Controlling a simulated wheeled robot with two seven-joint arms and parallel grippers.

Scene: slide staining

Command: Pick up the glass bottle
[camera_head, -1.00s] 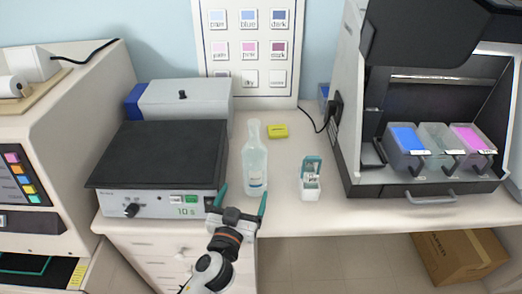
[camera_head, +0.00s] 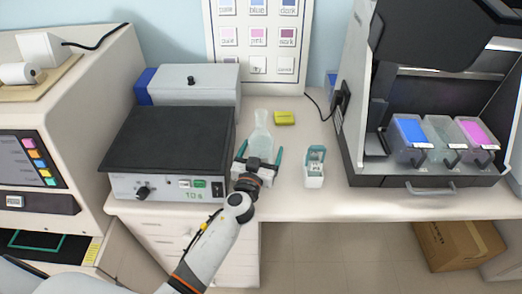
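The glass bottle (camera_head: 261,138) stands upright on the white bench, clear and pale, with a narrow neck. My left gripper (camera_head: 260,155) has come in from the front at the bottle's lower half. Its two teal fingers are spread, one on each side of the bottle, and a small gap seems to show on each side. The gripper body hides the bottle's base. My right gripper is not in view.
A black-topped heater box (camera_head: 168,140) stands close left of the bottle. A small white-and-teal slide box (camera_head: 315,168) stands to the right, and a yellow block (camera_head: 284,118) behind. A grey machine with coloured trays (camera_head: 411,138) is further right.

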